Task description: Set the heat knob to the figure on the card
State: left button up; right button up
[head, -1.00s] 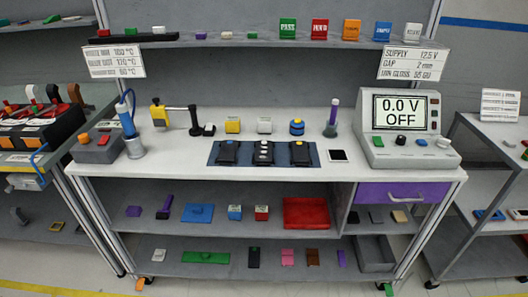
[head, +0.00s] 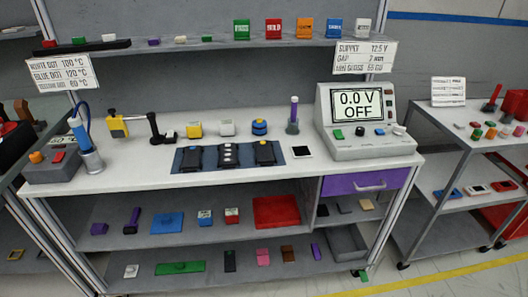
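The heat unit is a dark grey box (head: 52,172) at the left end of the white bench top. An orange knob (head: 36,157) and a red piece (head: 58,156) are on its top; I cannot read the knob's setting. A blue-handled iron (head: 80,130) stands beside it in a grey holder (head: 92,162). A white card (head: 66,84) above lists several temperatures in °C by dot colour. Its small print is hard to read, and I cannot tell which dot applies. Neither of my grippers is in view.
A grey supply (head: 362,125) reading "0.0 V OFF" stands at the bench's right end. Dark modules lie on a blue mat (head: 228,155) in the middle. A second cart (head: 470,118) stands to the right. Bare floor (head: 440,278) shows in front.

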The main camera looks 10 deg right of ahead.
aim_at(35, 157)
jog(key=u, duration=1.25)
jog(key=i+l, duration=0.1)
